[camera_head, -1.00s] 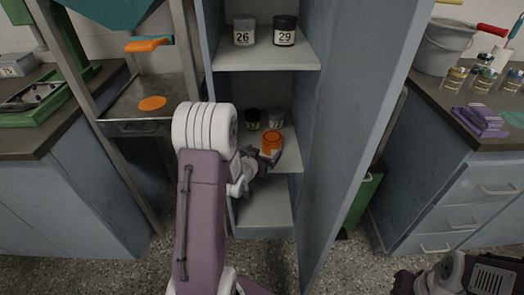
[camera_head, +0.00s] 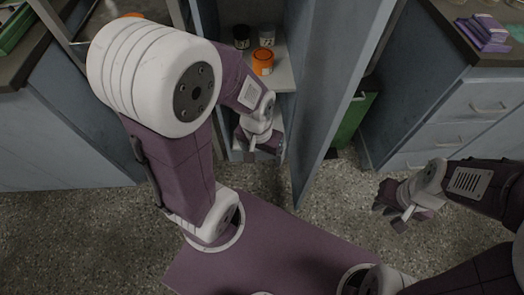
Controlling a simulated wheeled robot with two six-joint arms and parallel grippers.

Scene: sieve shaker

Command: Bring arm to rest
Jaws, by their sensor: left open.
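My left arm reaches in from the left, and its gripper (camera_head: 262,143) is open and empty. It hangs in front of the cabinet's lower part, below the shelf with the orange jar (camera_head: 263,63) and clear of that jar. The orange jar stands upright on the shelf, with two small lidded jars behind it: a black one (camera_head: 241,37) and a grey one (camera_head: 266,36). My right gripper (camera_head: 394,208) is over the floor at the right. Its jaws are small and angled, so I cannot tell their opening.
The tall cabinet's door (camera_head: 338,90) stands open just right of my left gripper. A green bin (camera_head: 352,122) is behind it. A drawer unit (camera_head: 462,125) stands at the right, with folded purple cloths (camera_head: 484,32) on top. The speckled floor (camera_head: 70,240) is clear.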

